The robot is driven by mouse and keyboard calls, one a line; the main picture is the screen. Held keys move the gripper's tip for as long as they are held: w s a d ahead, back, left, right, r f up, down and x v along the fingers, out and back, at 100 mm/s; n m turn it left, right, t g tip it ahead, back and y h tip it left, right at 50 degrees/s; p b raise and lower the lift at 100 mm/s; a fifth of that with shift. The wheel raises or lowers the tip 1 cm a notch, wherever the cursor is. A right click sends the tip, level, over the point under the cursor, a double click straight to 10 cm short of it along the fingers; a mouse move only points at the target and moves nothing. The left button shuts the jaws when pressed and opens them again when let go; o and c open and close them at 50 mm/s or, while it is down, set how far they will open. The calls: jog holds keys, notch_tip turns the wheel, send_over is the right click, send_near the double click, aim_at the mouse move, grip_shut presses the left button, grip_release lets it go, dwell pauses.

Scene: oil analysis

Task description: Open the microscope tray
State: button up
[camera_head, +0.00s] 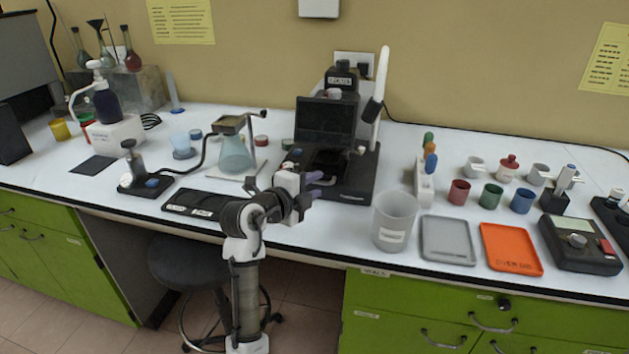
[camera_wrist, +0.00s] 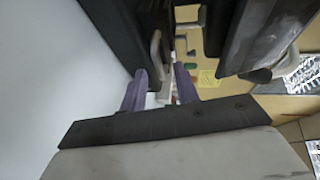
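The black microscope (camera_head: 358,172) stands at the back middle of the bench, with a dark screen (camera_head: 325,121) on its front. Under the screen is a dark, recessed stage area (camera_head: 327,160); I cannot clearly make out the tray's position. My gripper (camera_head: 318,184) is just in front of the microscope's lower left, with two purple fingers apart. In the wrist view, the gripper (camera_wrist: 160,74) is open, and a pale handle-like bar (camera_wrist: 156,55) shows just beyond and between the fingertips. I cannot tell whether they touch it.
A clear beaker (camera_head: 395,220), a grey tray (camera_head: 447,240) and an orange tray (camera_head: 511,249) stand right of my arm. A flask on a stand (camera_head: 236,150) is to the left. A black stool (camera_head: 187,262) is below the bench edge. Some white bench surface is bare.

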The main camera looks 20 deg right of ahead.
jog(key=shift+w+d+f, duration=0.1)
jog(key=shift+w+d, duration=0.15)
jog(key=shift+d, duration=0.15)
jog(key=shift+c, duration=0.2)
grip_shut()
jog(key=shift+a, duration=0.1)
